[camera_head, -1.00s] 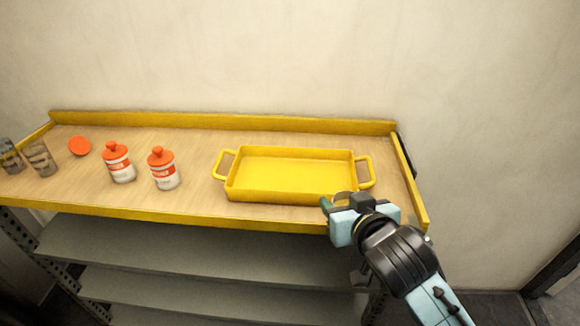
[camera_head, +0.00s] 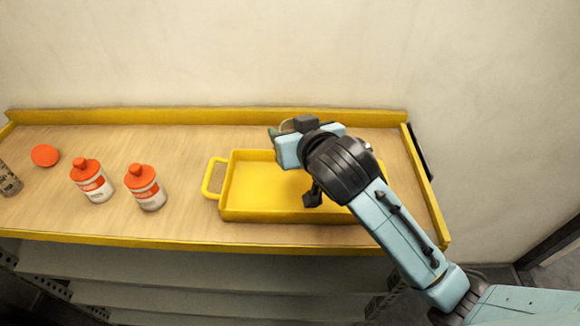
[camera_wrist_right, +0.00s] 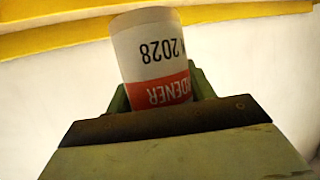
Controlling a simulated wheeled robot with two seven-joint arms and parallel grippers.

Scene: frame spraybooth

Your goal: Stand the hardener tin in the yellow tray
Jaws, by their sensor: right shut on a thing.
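The hardener tin (camera_wrist_right: 155,60) is a white cylinder with a red band. It shows in the right wrist view, its lettering upside down there. My right gripper (camera_wrist_right: 160,98) is shut on it, with a green finger on each side. In the head view my right gripper (camera_head: 278,133) is over the back part of the yellow tray, and the tin is hidden or too small to make out there. The yellow tray (camera_head: 262,214) lies on the bench; my arm covers its right part. The visible part of its inside is empty. My left gripper is not in view.
Two white bottles with orange caps (camera_head: 91,181) (camera_head: 145,187) stand left of the tray. An orange disc (camera_head: 45,155) and a patterned cup (camera_head: 8,180) are farther left. A yellow rail (camera_head: 200,117) runs along the bench's back edge. Bare wood lies between bottles and tray.

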